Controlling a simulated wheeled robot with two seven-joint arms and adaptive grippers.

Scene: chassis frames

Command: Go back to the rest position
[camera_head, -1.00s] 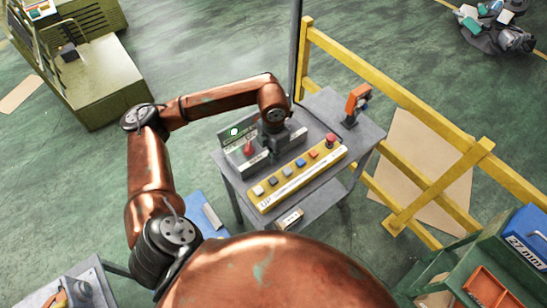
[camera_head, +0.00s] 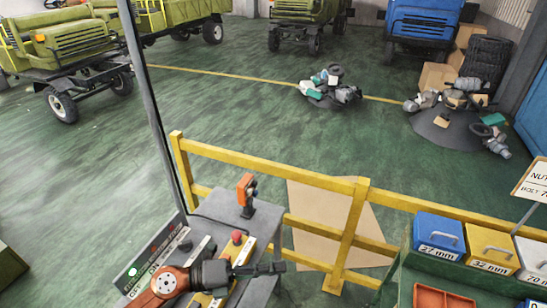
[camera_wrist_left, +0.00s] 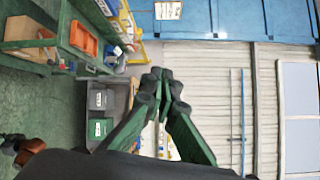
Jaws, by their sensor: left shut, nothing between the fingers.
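My left gripper (camera_head: 270,268) shows at the bottom of the head view, with its copper wrist to its left. It points right, above the small grey control table (camera_head: 225,205). It is shut and empty. In the left wrist view the two green and black fingers (camera_wrist_left: 162,82) meet at their tips with nothing between them. The yellow button panel on the table is partly hidden behind the gripper, with a red button (camera_head: 237,237) showing. My right gripper is in neither view.
A yellow railing (camera_head: 330,183) runs behind the table. A green rack with blue (camera_head: 438,238), yellow (camera_head: 492,250) and white boxes stands at the lower right. A dark pole (camera_head: 150,100) rises by the table. Trucks and scrap piles (camera_head: 332,88) stand far back on open green floor.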

